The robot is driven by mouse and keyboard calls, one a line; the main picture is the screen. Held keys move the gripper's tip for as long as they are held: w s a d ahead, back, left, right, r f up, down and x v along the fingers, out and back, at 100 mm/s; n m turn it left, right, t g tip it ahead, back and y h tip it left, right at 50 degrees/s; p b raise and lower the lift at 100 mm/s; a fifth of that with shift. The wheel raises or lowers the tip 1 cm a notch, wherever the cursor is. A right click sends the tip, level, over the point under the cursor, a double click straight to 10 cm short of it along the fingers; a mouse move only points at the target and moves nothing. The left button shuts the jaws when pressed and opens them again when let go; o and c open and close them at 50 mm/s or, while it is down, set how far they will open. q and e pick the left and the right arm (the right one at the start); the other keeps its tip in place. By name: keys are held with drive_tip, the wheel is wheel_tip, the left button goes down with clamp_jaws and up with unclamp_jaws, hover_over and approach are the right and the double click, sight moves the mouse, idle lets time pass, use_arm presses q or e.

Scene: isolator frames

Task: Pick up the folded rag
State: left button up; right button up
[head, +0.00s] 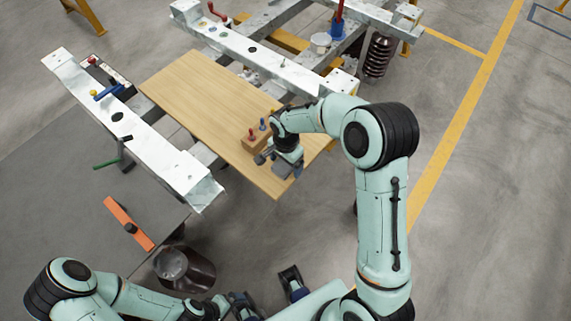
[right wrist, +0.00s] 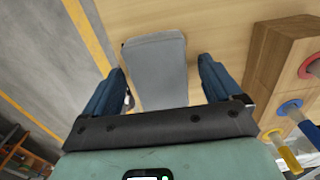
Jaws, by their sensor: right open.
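The folded rag (right wrist: 155,68) is a flat grey rectangle lying on the wooden board. In the right wrist view it is between the two blue fingers, with a gap on each side. In the head view my right gripper (head: 287,168) is over the board's near right end and mostly hides the rag. My right gripper (right wrist: 162,72) is open and holds nothing. My left gripper (head: 266,293) is low in the head view, its dark fingers apart and empty, well away from the board.
The wooden board (head: 200,95) lies across white metal beams (head: 150,140). A wooden block (right wrist: 283,62) with red, blue and yellow pegs stands close to the right of my right gripper. A blue-handled tool (head: 107,92) and an orange bar (head: 128,222) lie at left.

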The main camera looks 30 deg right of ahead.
drive_tip(key=c, duration=1)
drive_tip(key=shift+r, duration=0.1)
drive_tip(key=shift+c, duration=0.2)
wheel_tip(320, 180, up, 20)
drive_tip(key=p, duration=0.2)
